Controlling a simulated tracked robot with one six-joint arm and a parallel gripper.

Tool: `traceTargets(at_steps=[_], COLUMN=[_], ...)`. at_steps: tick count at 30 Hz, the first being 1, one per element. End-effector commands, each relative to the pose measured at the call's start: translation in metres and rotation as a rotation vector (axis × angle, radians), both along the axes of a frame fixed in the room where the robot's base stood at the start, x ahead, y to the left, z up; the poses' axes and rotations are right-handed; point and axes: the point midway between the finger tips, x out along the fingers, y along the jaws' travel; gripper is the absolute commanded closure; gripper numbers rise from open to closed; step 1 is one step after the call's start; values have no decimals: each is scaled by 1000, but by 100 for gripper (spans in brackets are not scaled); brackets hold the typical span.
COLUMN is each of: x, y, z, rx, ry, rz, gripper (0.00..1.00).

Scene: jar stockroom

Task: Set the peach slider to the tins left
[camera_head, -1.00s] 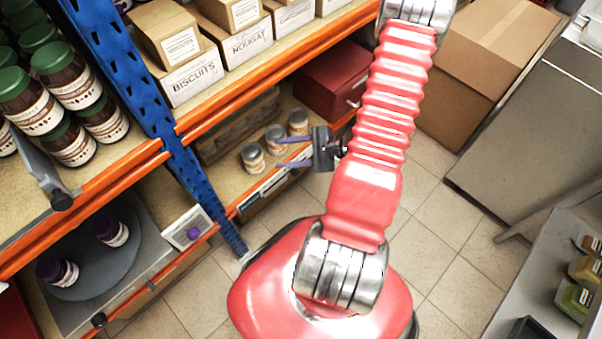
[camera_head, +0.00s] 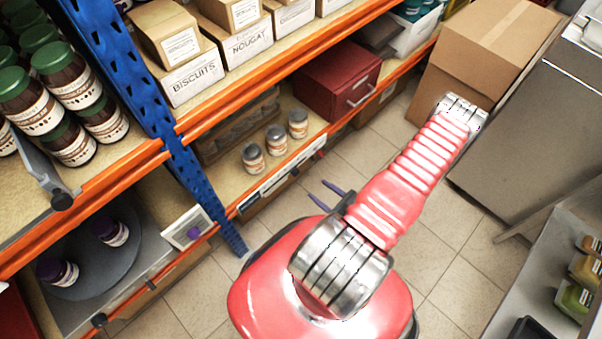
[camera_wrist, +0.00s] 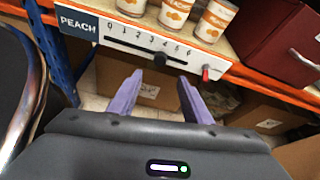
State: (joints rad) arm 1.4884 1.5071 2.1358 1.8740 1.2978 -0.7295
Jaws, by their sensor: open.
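The peach slider strip (camera_wrist: 150,40) is a white board with a PEACH plate at its left end and a scale from 0 to 6. Its black knob (camera_wrist: 160,58) appears at about 4. In the head view the strip (camera_head: 285,172) runs along the lower shelf edge. Three peach-labelled tins (camera_head: 276,140) stand on the shelf behind it; they also show, partly cut off, in the wrist view (camera_wrist: 175,12). My gripper (camera_head: 327,193) is open and empty, in front of the strip. In the wrist view its fingertips (camera_wrist: 159,77) appear just below the knob, one each side, apart from it.
A small red part (camera_wrist: 206,72) sits at the strip's right end. A dark red drawer box (camera_head: 337,80) stands right of the tins. The blue rack post (camera_head: 190,170) is to the left. A large cardboard box (camera_head: 480,65) stands beyond my arm. Floor in front is open.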

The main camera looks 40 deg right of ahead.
Motion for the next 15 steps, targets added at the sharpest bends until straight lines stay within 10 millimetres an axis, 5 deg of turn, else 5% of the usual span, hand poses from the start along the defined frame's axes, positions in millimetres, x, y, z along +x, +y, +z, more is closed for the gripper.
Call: traceTargets(at_steps=[15], x=[3], y=[0], z=[-2], rx=[1], ry=[1], rz=[-1], gripper=[55])
